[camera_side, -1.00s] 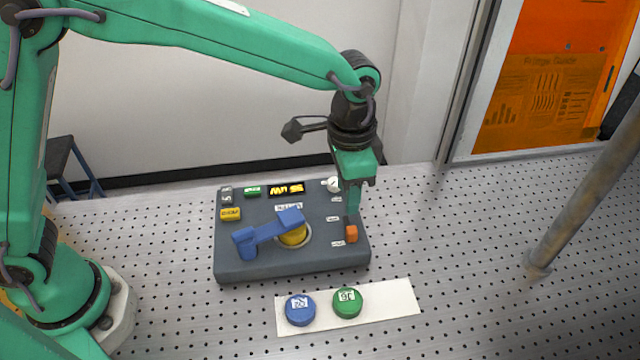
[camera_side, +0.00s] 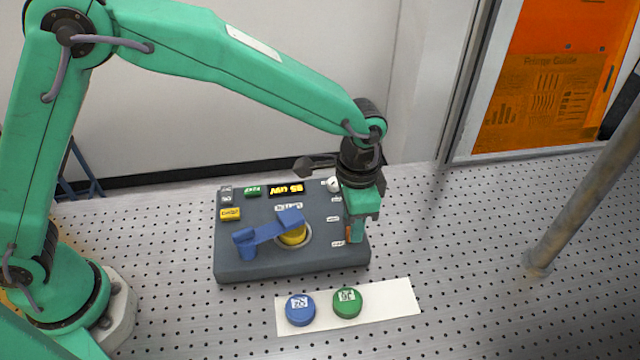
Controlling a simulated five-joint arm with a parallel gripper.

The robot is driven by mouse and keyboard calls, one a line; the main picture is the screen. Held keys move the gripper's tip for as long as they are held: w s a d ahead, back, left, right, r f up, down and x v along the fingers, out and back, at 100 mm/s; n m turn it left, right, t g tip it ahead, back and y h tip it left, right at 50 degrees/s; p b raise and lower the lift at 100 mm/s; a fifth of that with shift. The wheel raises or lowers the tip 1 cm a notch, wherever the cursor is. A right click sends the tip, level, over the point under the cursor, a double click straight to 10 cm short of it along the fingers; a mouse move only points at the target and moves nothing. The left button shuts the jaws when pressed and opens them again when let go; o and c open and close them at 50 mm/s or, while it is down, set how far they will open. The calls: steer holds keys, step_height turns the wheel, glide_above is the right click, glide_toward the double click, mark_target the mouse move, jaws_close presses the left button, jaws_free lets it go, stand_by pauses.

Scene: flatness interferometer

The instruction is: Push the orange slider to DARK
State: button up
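The orange slider (camera_side: 348,233) is at the near end of its track on the right side of the dark grey instrument box (camera_side: 232,265). Only a thin strip of it shows, as my gripper covers most of it. My gripper (camera_side: 356,239) points down, with its fingertips low over the box's right edge, in front of or around the slider; I cannot tell which, nor whether they touch it. The fingers overlap in this view, so their opening is hidden. Small white labels (camera_side: 334,219) run along the left side of the track; their text is unreadable.
A yellow-lit display (camera_side: 286,189) and small buttons are along the back. Blue (camera_side: 300,312) and green (camera_side: 347,304) discs sit on a white strip in front. A metal post (camera_side: 572,190) stands right.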

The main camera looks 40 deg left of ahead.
steer(key=shift+f, duration=1.3)
jaws_close()
